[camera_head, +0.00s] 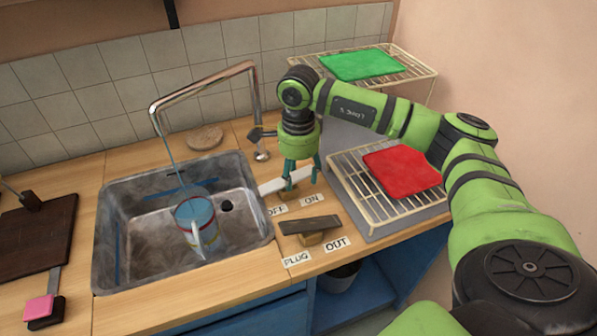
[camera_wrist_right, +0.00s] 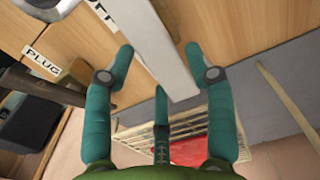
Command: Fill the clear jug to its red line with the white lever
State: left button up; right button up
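The clear jug (camera_head: 184,216) stands in the sink under the spout, with bluish water and a reddish line around it. I cannot tell the water level against the line. A thin blue stream runs from the bent metal faucet (camera_head: 205,80) down into the jug. The white lever (camera_head: 270,187) lies behind the OFF and ON labels; it also shows in the right wrist view (camera_wrist_right: 162,50). My right gripper (camera_head: 303,183) points down over the lever. Its fingers are spread, with the lever between them and gaps visible in the wrist view (camera_wrist_right: 158,60). My left gripper is out of view.
The sink (camera_head: 140,235) is otherwise mostly empty. A dark plug lever (camera_head: 310,225) lies in front of the white one. A rack with a red cloth (camera_head: 400,170) stands close on the right, another with a green cloth (camera_head: 360,65) behind. A dark board (camera_head: 35,235) is far left.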

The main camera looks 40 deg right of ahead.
jog(key=c, duration=0.4)
jog(key=shift+c, duration=0.2)
jog(key=shift+a+r+h, duration=0.15)
jog(key=shift+a+h, duration=0.1)
jog(key=shift+h, duration=0.55)
jog(key=o, duration=1.2)
jog(key=shift+c, duration=0.2)
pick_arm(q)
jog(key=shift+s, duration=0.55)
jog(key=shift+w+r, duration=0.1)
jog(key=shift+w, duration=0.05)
pick_arm(e)
jog(key=shift+w+r, duration=0.1)
jog(key=shift+r, duration=0.05)
notch_tip(320, 180, up, 12)
jog(key=a, duration=0.1)
jog(key=shift+w+a+f, duration=0.15)
jog(key=shift+a+f, duration=0.05)
